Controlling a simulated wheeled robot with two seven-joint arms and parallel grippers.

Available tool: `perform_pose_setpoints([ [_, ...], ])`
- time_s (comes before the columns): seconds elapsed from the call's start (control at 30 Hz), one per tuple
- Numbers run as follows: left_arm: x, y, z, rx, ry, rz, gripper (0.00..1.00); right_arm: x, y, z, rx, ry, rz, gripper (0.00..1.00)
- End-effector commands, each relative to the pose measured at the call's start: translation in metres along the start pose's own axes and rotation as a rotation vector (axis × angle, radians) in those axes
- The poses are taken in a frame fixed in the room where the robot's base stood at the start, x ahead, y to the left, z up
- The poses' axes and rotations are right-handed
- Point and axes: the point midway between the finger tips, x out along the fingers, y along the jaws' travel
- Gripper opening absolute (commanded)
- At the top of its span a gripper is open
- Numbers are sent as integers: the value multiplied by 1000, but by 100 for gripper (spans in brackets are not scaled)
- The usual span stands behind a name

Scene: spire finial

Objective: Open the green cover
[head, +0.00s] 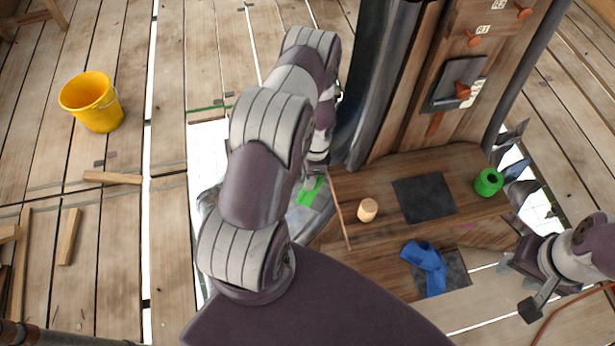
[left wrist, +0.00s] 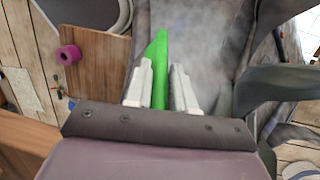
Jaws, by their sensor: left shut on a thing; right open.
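The green cover (head: 310,191) shows as a bright green strip just left of the wooden bench, partly hidden by my left arm. In the left wrist view the green piece (left wrist: 160,75) stands between the two white fingers, over a grey surface. My left gripper (head: 316,172) is shut on it; its fingertips are mostly hidden in the head view, but both fingers show in the left wrist view (left wrist: 160,85). My right gripper (head: 528,284) is open and empty at the lower right, apart from the bench.
The bench (head: 459,162) holds a pale wooden peg (head: 367,210), a dark square pad (head: 424,198) and a green cylinder (head: 489,182). A blue piece (head: 427,267) lies in front. A tall post with orange pegs (head: 474,41) stands behind. A yellow bucket (head: 92,103) is far left.

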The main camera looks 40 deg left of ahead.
Motion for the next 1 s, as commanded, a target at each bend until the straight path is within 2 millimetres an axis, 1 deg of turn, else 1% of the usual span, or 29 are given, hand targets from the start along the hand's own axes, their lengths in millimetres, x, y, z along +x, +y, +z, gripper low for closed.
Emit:
perform_pose_setpoints([
  [0.03,-3,-5,-3,-1,9,-14,30,0,0,0,0,0,0,43],
  [0.07,-3,-5,-3,0,9,-14,40,0,0,0,0,0,0,43],
  [0.1,-3,-4,-3,0,8,-13,44,0,0,0,0,0,0,43],
  [0.33,-2,-2,-1,0,4,-7,44,0,0,0,0,0,0,43],
  [0.43,-8,-3,-2,0,5,-8,44,1,0,0,0,0,0,43],
  [0.47,-13,-3,-2,0,5,-9,44,1,0,0,0,0,0,43],
  [0.57,-36,-3,-2,0,6,-12,44,3,0,0,0,0,0,43],
  [0.7,-75,-3,-2,1,6,-12,44,6,0,1,0,0,0,43],
  [0.8,-99,-3,-2,0,6,-11,44,8,0,1,0,0,0,43],
  [0.9,-117,-2,-2,0,6,-11,44,9,0,1,0,0,0,43],
  [1.0,-126,-2,-2,1,5,-10,44,10,0,1,0,0,0,43],
])
